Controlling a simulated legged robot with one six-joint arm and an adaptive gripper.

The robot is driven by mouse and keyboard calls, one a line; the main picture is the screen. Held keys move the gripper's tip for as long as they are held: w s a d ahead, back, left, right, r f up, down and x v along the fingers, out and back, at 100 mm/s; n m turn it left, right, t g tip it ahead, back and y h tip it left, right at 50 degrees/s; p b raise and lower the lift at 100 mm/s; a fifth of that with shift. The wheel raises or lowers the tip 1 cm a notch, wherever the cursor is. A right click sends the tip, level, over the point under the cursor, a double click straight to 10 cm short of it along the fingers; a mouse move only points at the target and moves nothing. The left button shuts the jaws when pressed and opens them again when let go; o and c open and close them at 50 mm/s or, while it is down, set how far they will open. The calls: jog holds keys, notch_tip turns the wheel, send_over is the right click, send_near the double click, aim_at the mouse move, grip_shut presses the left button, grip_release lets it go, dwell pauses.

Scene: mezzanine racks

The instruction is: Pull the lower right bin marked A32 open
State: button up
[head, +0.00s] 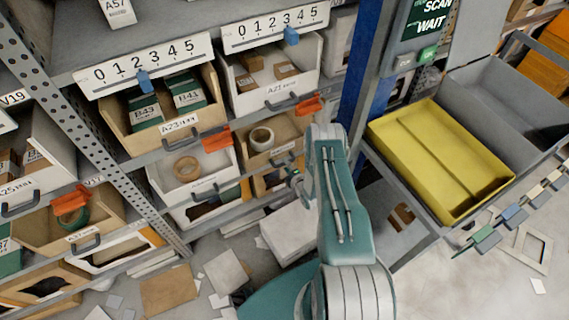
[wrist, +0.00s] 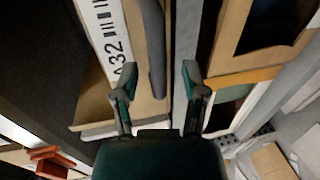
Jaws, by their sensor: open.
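The bin marked A32 (wrist: 135,108) fills the upper left of the wrist view, with a white label (wrist: 112,40) and a dark grey bar handle (wrist: 156,45). My gripper (wrist: 158,92) is open. In the picture the handle's end lies between its two fingers; I cannot tell whether they touch it. In the head view my gripper (head: 292,172) is at the lower right of the rack's middle bay, in front of a small cardboard-coloured bin (head: 262,186). My arm hides part of that bin, and its label is not readable there.
Above is an open bin with a tape roll (head: 261,138) and an orange tag (head: 308,105). A blue post (head: 362,75) and a yellow tray (head: 440,160) stand to the right. A white box (head: 287,232) and scattered cardboard (head: 168,287) lie on the floor.

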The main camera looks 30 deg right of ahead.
jog(key=shift+x, duration=0.75)
jog(key=shift+w+a, duration=0.15)
grip_shut()
